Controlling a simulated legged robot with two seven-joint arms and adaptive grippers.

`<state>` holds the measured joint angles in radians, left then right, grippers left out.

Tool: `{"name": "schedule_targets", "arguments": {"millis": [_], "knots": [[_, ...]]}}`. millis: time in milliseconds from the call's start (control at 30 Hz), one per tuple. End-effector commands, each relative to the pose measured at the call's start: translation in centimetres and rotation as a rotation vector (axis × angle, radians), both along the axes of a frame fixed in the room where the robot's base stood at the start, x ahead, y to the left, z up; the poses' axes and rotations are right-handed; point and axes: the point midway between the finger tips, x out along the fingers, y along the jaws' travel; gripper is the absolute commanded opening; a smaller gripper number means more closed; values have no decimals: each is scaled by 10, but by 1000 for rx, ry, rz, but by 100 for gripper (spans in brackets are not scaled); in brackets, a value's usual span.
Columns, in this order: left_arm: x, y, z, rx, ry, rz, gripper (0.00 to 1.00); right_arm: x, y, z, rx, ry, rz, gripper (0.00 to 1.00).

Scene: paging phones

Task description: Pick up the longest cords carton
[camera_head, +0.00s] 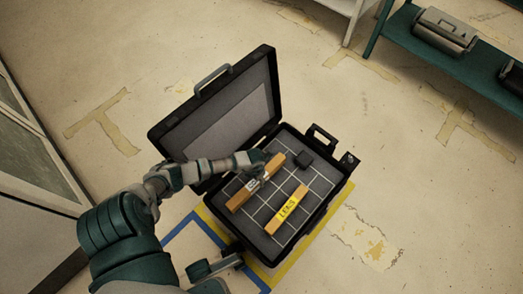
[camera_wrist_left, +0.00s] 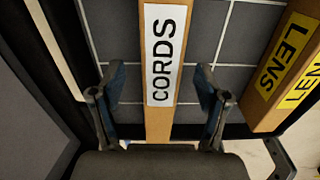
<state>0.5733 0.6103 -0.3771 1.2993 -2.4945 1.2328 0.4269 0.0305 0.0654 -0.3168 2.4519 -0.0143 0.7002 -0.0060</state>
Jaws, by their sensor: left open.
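A long, narrow orange-brown carton (camera_head: 240,200) lies in the open black case. In the left wrist view its white label reads CORDS (camera_wrist_left: 160,55), and it is the only cords carton I can make out. My left gripper (camera_head: 268,160) is over the carton near its far end. In the wrist view the left gripper's fingers (camera_wrist_left: 160,85) are apart, one on each side of the carton, with gaps between. Whether they have come down to its height is unclear. The arm's tip hides a little of the carton.
A second carton with a yellow LENS label (camera_head: 287,210) lies right of the cords carton; it also shows in the wrist view (camera_wrist_left: 283,75). The raised lid (camera_head: 225,110) stands behind the arm.

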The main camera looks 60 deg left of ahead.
Motion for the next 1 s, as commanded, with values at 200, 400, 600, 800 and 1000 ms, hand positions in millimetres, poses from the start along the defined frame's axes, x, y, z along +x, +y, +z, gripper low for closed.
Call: {"name": "schedule_targets", "arguments": {"millis": [200, 400, 600, 800, 1000], "knots": [[-2, -3, -40, 1, 13, 0, 75, 10, 2, -4, 1, -54, 2, 40], [2, -2, -38, 5, 3, -1, 75, 9, 0, 2, 2, -73, 2, 40], [3, -2, -38, 3, 2, -1, 52, 10, 2, 2, -1, -71, 3, 40], [2, -2, -39, 1, 3, -1, 2, 13, 2, 1, -1, -68, 2, 40], [3, -2, -39, 3, 3, 0, 0, 13, 2, 1, 0, -67, 2, 40]]}}
